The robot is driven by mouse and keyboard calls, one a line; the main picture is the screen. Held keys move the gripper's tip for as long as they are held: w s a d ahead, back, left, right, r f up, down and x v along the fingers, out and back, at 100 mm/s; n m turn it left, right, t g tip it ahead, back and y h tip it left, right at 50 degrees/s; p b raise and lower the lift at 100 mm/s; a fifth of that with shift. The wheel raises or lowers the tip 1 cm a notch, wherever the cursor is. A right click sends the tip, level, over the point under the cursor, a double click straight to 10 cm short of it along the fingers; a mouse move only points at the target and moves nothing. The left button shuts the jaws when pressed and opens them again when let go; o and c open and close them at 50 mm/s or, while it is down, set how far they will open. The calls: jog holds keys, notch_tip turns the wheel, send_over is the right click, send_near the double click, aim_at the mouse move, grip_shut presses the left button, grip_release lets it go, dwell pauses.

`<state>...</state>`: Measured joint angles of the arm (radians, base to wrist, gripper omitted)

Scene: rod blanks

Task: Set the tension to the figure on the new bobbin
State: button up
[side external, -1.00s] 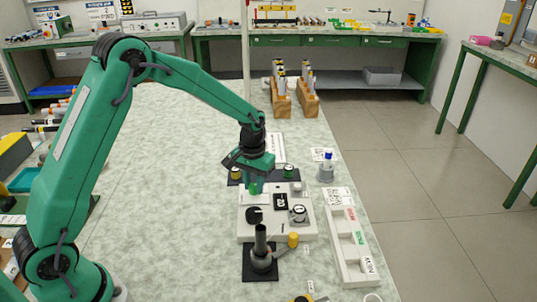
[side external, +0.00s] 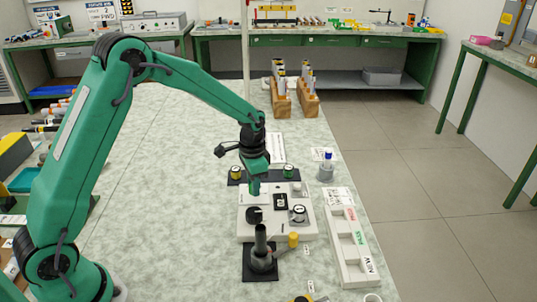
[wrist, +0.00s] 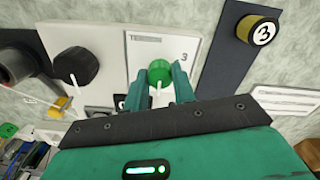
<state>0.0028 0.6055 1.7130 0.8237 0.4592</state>
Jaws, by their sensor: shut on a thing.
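The white control box (side external: 307,228) stands on the bench in the side view. In the wrist view, a green knob (wrist: 159,72) with a white pointer line sits on a plate lettered like "TENSION" (wrist: 146,38), with a printed "3" (wrist: 184,57) to its right. The pointer runs down toward my gripper in the picture. My gripper (wrist: 158,83) is shut on the green knob, one finger on each side; it also shows in the side view (side external: 254,193), where it hides the knob. A yellow-ended bobbin (wrist: 262,30) marked "3" sits on a dark holder (wrist: 225,55); it also shows in the side view (side external: 236,172).
A green-topped bobbin (side external: 289,171) sits on the same holder. A black knob (side external: 253,215) and a round dial (side external: 298,214) are on the box. A dark post (side external: 260,240) stands in front. A white tray (side external: 343,272) lies right. The bench left of the box is clear.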

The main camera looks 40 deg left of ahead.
dwell(0.4)
jog(key=o, duration=1)
jog(key=shift+r, duration=0.1)
notch_tip(320, 180, up, 7)
jog(key=shift+r, duration=0.35)
jog(key=shift+r, duration=0.1)
